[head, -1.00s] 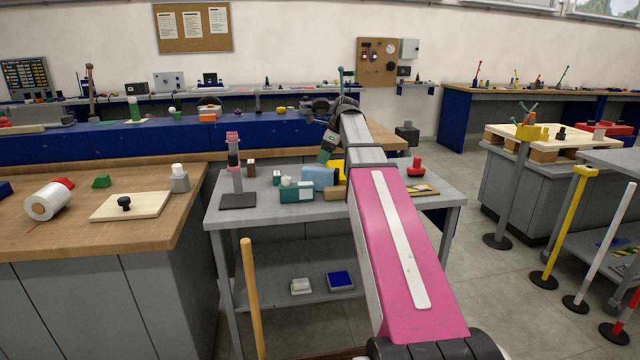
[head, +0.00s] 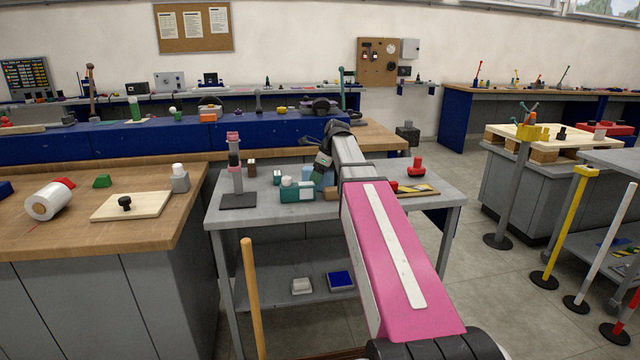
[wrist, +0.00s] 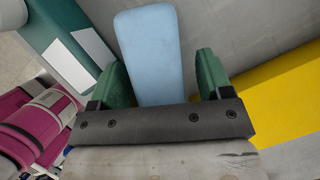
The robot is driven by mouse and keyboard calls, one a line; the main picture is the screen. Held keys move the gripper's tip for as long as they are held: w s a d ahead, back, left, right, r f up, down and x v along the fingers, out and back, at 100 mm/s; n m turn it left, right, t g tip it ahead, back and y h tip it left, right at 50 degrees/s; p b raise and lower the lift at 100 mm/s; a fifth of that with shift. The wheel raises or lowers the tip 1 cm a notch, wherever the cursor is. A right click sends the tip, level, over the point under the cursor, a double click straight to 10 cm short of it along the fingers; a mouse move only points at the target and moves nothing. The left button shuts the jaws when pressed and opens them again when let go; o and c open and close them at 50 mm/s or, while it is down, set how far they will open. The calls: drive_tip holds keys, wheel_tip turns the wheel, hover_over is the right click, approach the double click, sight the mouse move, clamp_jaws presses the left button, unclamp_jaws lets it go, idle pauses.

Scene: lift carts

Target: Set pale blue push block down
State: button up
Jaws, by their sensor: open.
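The pale blue push block (head: 326,179) is on the grey cart top, behind the teal box and partly hidden by my arm and gripper. In the wrist view the block (wrist: 150,50) lies between my two green fingers, its far end reaching past them. My gripper (wrist: 162,78) is open. A gap shows between the block and the right finger; the left finger is close to the block, and I cannot tell if it touches. In the head view my gripper (head: 322,161) is just above the block.
A teal box with white labels (head: 297,192) stands close on the left, and a yellow thing (wrist: 275,100) lies to the right in the wrist view. A stacked pink and grey post (head: 235,170) stands at the cart's left. A red knob (head: 416,167) is at the right.

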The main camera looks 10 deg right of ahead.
drive_tip(key=shift+f, duration=0.1)
clamp_jaws()
idle(0.3)
